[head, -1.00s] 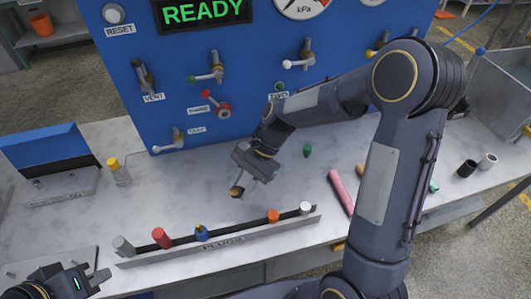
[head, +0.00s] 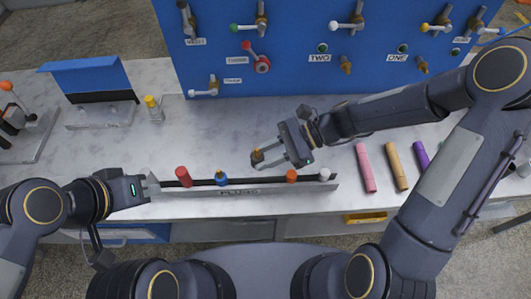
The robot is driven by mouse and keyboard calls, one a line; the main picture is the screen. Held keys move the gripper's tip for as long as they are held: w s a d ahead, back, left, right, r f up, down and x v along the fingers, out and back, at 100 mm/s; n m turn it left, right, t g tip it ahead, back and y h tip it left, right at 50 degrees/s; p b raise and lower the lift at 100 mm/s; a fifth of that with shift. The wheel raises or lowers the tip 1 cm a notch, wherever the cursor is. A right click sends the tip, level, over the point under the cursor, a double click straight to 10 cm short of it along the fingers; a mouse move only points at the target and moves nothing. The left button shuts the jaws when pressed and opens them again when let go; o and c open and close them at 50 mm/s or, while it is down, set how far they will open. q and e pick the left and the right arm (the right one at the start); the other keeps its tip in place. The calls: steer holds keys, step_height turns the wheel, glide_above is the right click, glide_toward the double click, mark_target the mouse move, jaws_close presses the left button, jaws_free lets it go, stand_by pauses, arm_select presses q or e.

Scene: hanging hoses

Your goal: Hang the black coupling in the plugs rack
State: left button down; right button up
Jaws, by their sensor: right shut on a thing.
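The plugs rack (head: 270,187) is a long, narrow grey rail labelled PLUGS near the front of the bench. Red (head: 183,176), blue (head: 222,178), orange (head: 292,175) and white (head: 325,174) pieces stand in it, with a gap between blue and orange. My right gripper (head: 268,160) is above the bench just behind that gap. It is shut on a small dark and brass-coloured piece (head: 257,156), which looks like the coupling. My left gripper (head: 150,187) is at the rack's left end. Whether its fingers are open or hold the grey piece there is unclear.
The blue panel (head: 300,50) with valves and ports stands behind the bench. Pink (head: 366,168), tan (head: 396,166) and purple (head: 421,155) cylinders lie to the right. A yellow-topped bottle (head: 153,107) stands at the back left. The marble top behind the rack is mostly clear.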

step_height(320, 180, down, 6)
steer(key=b, duration=0.4)
steer(key=shift+r, duration=0.15)
steer(key=shift+p, duration=0.3)
stand_by(1.4)
steer(key=shift+f+b, duration=0.65)
steer(key=shift+f, duration=0.25)
steer(key=shift+r, duration=0.1)
steer(key=shift+r+p, duration=0.5)
steer(key=shift+p, duration=0.05)
stand_by(1.6)
